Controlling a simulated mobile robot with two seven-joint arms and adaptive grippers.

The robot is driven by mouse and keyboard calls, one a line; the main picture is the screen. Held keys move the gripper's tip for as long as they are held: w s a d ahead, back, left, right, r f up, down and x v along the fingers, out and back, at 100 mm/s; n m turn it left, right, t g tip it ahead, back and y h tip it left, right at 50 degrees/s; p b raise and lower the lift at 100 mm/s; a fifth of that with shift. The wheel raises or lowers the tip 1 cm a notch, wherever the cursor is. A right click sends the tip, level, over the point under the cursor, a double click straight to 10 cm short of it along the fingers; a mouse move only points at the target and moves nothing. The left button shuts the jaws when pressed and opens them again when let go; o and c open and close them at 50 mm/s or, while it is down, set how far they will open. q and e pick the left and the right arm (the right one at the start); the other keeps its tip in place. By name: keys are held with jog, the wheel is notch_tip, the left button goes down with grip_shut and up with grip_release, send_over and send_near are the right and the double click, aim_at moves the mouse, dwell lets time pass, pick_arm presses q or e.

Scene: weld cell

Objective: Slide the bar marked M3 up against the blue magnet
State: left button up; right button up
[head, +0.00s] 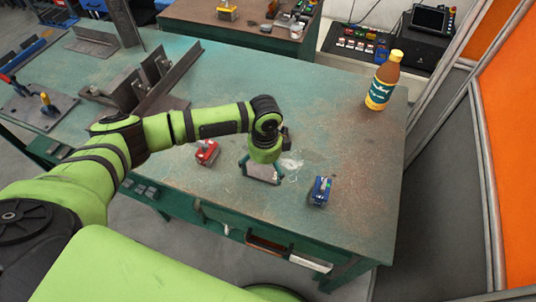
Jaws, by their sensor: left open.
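The blue magnet (321,190) sits on the green worktable (352,150) near its front right. My left gripper (262,172) is open and points down at the table, to the left of the blue magnet. A flat grey piece (263,174) shows between its two fingers, low at the tabletop. It may be the bar marked M3, but no marking can be read. The gripper hides part of it, and I cannot tell whether the fingers touch it. A clear gap of tabletop lies between this piece and the blue magnet. My right gripper is not in view.
A red magnet-like block (207,152) sits left of the gripper. A brown bottle (383,80) stands at the back right. Steel angle pieces (147,82) lie at the back left. The table's front edge runs close below the blue magnet.

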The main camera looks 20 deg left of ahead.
aim_at(274, 180)
pick_arm(q)
notch_tip(274, 180, down, 3)
jog(key=shift+w+r, duration=0.1)
jog(key=shift+w+f, duration=0.1)
jog(key=shift+f, duration=0.85)
jog(key=shift+c, duration=0.4)
jog(key=c, duration=1.7)
jog(key=shift+d+p, duration=0.4)
jog(key=shift+d, duration=0.9)
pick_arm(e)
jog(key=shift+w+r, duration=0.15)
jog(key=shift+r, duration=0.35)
